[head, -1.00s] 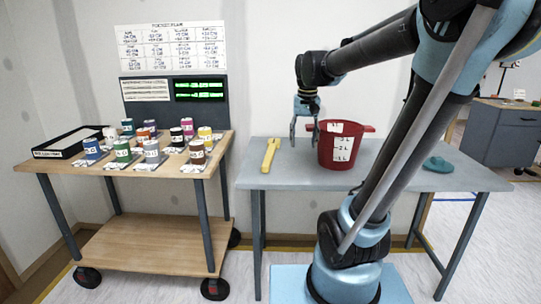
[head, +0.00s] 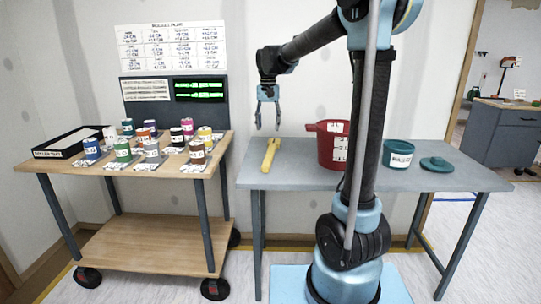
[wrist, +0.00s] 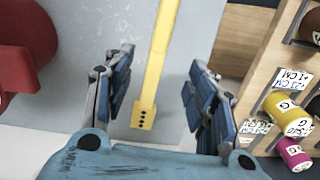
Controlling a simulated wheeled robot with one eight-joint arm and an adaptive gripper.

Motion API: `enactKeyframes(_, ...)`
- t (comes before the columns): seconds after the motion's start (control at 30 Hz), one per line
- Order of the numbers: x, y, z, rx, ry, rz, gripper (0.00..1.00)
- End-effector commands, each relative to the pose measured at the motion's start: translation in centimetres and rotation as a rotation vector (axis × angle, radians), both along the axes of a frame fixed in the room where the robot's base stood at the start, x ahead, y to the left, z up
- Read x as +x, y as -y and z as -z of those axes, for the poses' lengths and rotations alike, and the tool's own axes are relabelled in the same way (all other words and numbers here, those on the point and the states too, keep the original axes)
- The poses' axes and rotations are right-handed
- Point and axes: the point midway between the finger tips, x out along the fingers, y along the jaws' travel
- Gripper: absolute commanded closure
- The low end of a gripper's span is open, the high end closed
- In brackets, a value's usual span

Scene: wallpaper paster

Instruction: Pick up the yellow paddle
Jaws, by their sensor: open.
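The yellow paddle (head: 269,155) lies flat on the left part of the grey table, its long axis running front to back. In the wrist view the paddle (wrist: 157,60) shows as a yellow strip with dark dots near its end, lying between my finger lines. My gripper (head: 267,128) is open and empty, pointing down above the paddle's far end. In the wrist view my gripper's two fingers (wrist: 155,90) stand well apart, one on each side of the paddle. They do not appear to touch it.
A red bucket (head: 328,150) stands to the paddle's right on the grey table (head: 300,178). A teal pot (head: 398,153) and a teal lid (head: 437,163) are farther right. A wooden cart (head: 110,180) with several labelled cans stands at left.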

Motion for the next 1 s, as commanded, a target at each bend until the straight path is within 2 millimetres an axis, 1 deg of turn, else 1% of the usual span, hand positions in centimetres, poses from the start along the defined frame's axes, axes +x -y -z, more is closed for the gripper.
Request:
enactKeyframes(0.03,0.0,0.0,0.9,0.000,0.000,0.000,0.48)
enactKeyframes(0.1,0.0,0.0,2.1,0.000,0.000,0.000,0.48)
enactKeyframes(0.4,0.0,0.0,7.0,0.000,0.000,0.000,0.48)
enactKeyframes(0.53,0.0,0.0,8.5,0.000,0.000,0.000,0.48)
enactKeyframes(0.77,0.0,0.0,9.6,0.000,0.000,0.000,0.48)
enactKeyframes(0.87,0.0,-0.1,10.7,0.000,0.000,0.000,0.48)
enactKeyframes(1.0,-0.1,-0.2,12.6,0.000,0.000,0.000,0.48)
